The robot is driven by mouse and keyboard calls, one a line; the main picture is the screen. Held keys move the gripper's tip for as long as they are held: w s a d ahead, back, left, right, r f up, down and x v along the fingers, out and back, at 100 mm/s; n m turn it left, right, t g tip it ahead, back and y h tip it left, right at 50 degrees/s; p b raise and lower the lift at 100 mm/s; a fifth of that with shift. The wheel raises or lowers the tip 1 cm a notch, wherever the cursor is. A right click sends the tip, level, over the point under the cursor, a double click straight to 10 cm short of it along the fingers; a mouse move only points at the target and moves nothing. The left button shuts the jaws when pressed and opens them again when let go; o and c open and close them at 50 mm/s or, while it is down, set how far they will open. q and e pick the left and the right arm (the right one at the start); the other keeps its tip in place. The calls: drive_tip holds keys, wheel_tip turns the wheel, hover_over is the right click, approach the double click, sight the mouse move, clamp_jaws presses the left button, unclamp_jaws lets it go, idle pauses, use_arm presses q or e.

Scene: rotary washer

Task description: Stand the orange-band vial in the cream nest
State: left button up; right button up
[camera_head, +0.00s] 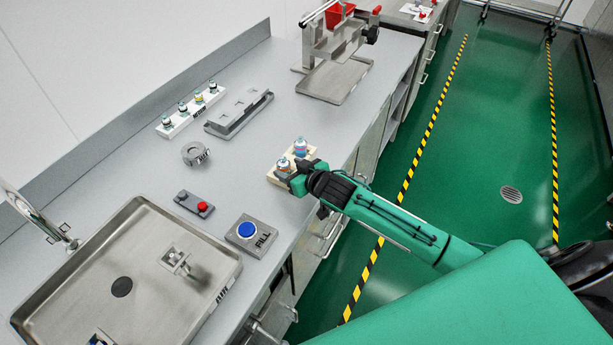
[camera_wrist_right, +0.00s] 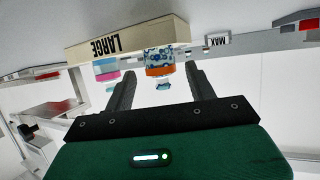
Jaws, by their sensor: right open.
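The cream nest (camera_wrist_right: 88,48), marked LARGE, sits near the counter's front edge; it also shows in the head view (camera_head: 273,178). The orange-band vial (camera_wrist_right: 158,70) stands in it, its body partly sunk. In the head view this vial (camera_head: 283,164) is at the nest's near left part, just beyond my gripper. A pink-band vial (camera_head: 300,146) stands beside it in the same nest. My right gripper (camera_wrist_right: 160,80) is open, with its fingers on either side of the orange-band vial and gaps visible. In the head view, the gripper (camera_head: 297,177) hides part of the nest. My left gripper is not in view.
A white rack with several vials (camera_head: 188,112) and a grey tray (camera_head: 238,114) stand at the back. A grey ring-shaped holder (camera_head: 195,154), a red-button box (camera_head: 195,204) and a blue-button box (camera_head: 251,235) lie left of the nest. A sink (camera_head: 75,280) is at the front left.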

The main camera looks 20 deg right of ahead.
drive_tip(key=b+v, duration=0.1)
drive_tip(key=v, duration=0.9)
drive_tip(key=shift+s, duration=0.15)
drive_tip(key=s+f+m+g+h, duration=0.1)
drive_tip(key=s+f+g, duration=0.2)
drive_tip(key=s, duration=0.6)
drive_tip(key=s+f+g+h, duration=0.2)
drive_tip(key=s+f+g, duration=0.1)
drive_tip(key=s, duration=0.6)
drive_tip(key=s+f+m+g+h, duration=0.1)
drive_tip(key=s+f+g, duration=0.25)
drive_tip(key=s, duration=0.65)
wheel_tip(320, 180, down, 30)
drive_tip(key=g, duration=0.1)
drive_tip(key=s+d+f+g, duration=0.1)
drive_tip(key=s+d+f, duration=0.2)
drive_tip(key=s+f, duration=1.6)
drive_tip(key=shift+s+f+n, duration=0.2)
drive_tip(key=shift+n, duration=0.2)
drive_tip(key=shift+g, duration=0.25)
